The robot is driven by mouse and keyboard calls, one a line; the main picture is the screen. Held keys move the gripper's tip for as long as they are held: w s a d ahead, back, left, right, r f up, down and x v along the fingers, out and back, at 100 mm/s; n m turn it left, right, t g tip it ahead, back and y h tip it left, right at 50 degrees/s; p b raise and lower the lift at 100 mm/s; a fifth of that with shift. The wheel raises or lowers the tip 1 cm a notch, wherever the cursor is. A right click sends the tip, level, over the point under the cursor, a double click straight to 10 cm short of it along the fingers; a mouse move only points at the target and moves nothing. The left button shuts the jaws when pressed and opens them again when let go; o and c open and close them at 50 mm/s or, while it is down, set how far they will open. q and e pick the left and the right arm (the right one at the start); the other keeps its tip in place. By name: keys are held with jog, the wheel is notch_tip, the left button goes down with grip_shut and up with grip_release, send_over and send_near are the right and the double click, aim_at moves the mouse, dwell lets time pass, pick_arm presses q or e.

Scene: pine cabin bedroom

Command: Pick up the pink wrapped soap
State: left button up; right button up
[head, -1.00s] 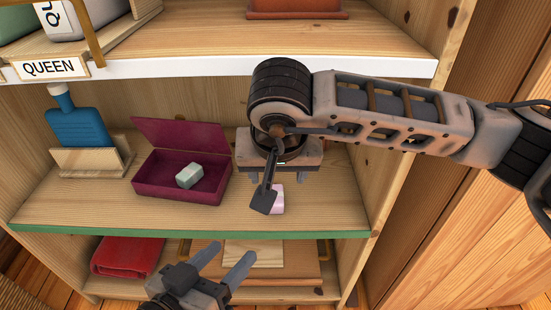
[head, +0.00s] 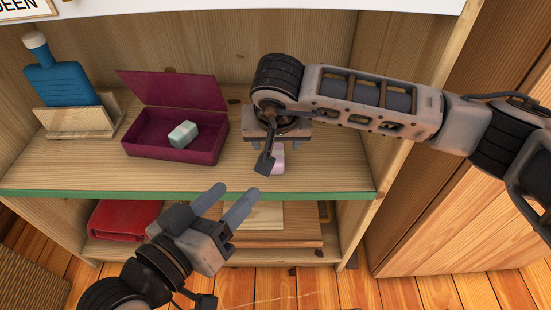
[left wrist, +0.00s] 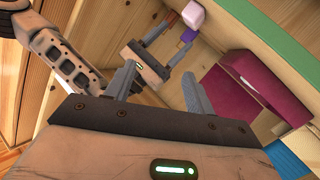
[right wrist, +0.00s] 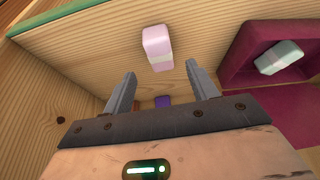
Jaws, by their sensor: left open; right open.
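The pink wrapped soap (head: 277,161) lies on the middle shelf, partly hidden behind part of my right gripper in the head view. In the right wrist view the soap (right wrist: 157,47) is pink with a pale band, beyond and between the fingertips. My right gripper (right wrist: 161,90) is open and empty, apart from the soap. The soap (left wrist: 193,14) also shows past the right gripper (left wrist: 163,45) in the left wrist view. My left gripper (head: 232,194) is open and empty, in front of the shelf's green edge.
A maroon open box (head: 175,135) with a pale green wrapped soap (head: 183,134) stands left of the right gripper. A small purple thing (right wrist: 162,101) is near the pink soap. A red folded item (head: 122,218) lies below.

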aim_at(275, 154)
jog(key=x, duration=0.1)
jog(key=b+x, duration=0.1)
jog(key=x, duration=0.2)
jog(key=shift+s+a+f+b, duration=0.1)
jog(key=shift+s+f+b, duration=0.1)
jog(key=shift+s+b, duration=0.1)
jog(key=shift+w+f, duration=0.15)
jog(key=shift+f, duration=0.1)
jog(key=shift+r, duration=0.1)
jog(key=c, duration=1.1)
pick_arm(q)
jog(key=shift+d+r+n+h, duration=0.2)
jog(key=shift+r+n+h, duration=0.1)
jog(key=shift+r+h, duration=0.1)
pick_arm(e)
jog(key=shift+r, duration=0.15)
